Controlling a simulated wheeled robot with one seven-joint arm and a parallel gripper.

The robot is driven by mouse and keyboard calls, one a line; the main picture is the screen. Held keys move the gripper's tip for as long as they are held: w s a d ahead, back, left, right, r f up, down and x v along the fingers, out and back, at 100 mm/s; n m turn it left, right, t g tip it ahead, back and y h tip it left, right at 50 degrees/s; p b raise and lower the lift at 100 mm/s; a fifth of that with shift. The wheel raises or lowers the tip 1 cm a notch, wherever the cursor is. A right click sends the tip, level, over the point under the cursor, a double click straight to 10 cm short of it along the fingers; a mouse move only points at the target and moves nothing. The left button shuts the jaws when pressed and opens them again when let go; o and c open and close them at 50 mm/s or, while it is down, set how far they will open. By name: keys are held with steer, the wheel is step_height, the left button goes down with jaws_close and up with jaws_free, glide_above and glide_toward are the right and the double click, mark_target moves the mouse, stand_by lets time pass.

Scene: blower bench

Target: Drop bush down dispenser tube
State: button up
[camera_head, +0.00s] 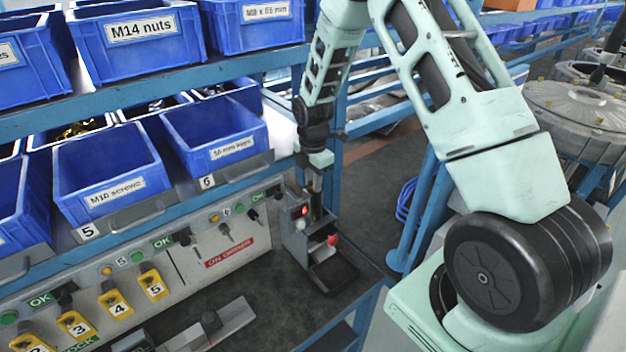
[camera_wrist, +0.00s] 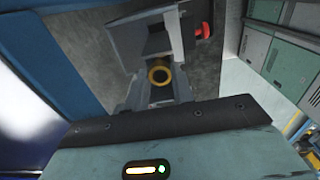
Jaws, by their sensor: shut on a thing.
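The bush is a brass-coloured ring (camera_wrist: 160,75), seen end-on in the wrist view between my fingertips. My gripper (camera_wrist: 158,92) is shut on it. In the head view my gripper (camera_head: 315,185) points down over the dispenser (camera_head: 297,240), a grey box with a lit red lamp and a dark tray (camera_head: 331,273) at its foot. The bush is too small to make out there. In the wrist view the dispenser's grey body (camera_wrist: 140,40) lies just beyond the bush. The tube mouth is not clear, and I cannot tell whether the bush touches it.
A red knob (camera_head: 333,240) stands at the dispenser's side. Blue bins (camera_head: 108,172) fill the shelves at left, above a panel of switches and yellow numbered tags (camera_head: 152,282). A metal fixture (camera_head: 215,328) lies on the dark bench. A blue upright (camera_head: 335,160) stands close behind my gripper.

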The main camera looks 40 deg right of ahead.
steer(key=o, duration=1.1)
steer(key=shift+c, duration=0.2)
step_height(320, 180, up, 17)
steer(key=b, duration=0.5)
steer(key=shift+r, duration=0.2)
